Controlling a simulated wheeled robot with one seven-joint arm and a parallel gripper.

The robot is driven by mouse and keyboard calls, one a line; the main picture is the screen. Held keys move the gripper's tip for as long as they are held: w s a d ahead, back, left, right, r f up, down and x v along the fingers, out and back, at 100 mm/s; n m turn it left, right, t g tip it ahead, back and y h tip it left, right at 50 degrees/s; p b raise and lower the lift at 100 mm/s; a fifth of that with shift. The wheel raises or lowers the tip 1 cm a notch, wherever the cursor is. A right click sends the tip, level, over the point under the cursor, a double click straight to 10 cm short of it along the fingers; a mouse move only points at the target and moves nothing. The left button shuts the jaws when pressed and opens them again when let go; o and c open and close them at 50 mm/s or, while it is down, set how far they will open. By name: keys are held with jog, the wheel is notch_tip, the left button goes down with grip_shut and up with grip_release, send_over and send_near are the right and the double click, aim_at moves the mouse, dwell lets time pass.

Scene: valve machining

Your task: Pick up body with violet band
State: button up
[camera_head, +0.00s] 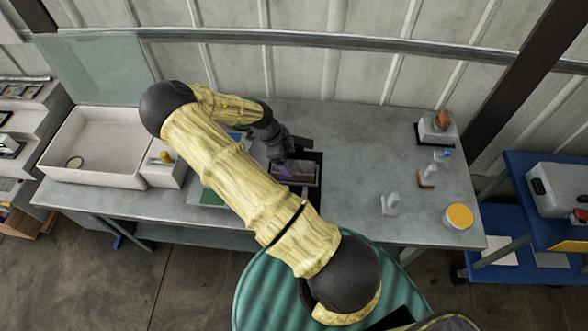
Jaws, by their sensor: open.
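My gripper (290,156) is over a dark-rimmed bin (318,165) in the middle of the grey workbench, pointing down into it. Its jaws are open, but the fingertips are small and dark here. A violet patch (283,170) shows in the bin just below the fingers, which fits the body with the violet band. My gripper and arm hide part of it, so its outline is unclear. I cannot tell whether the fingers touch it.
Grey-white parts (390,204) and (427,176) stand right of the bin, near a yellow-topped round container (458,216). A fixture with an orange-brown top (441,120) stands at the back right. A white basin (95,148) is at the left. A blue cart (520,225) stands right.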

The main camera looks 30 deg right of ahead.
aim_at(294, 166)
jog(key=shift+d+f, duration=0.1)
jog(key=shift+d+f+p, duration=0.1)
jog(key=shift+f+p, duration=0.1)
jog(key=shift+p, duration=0.2)
jog(key=shift+p+x, duration=1.1)
jog(key=shift+x, duration=1.15)
jog(key=shift+w, duration=0.1)
jog(key=c, duration=1.7)
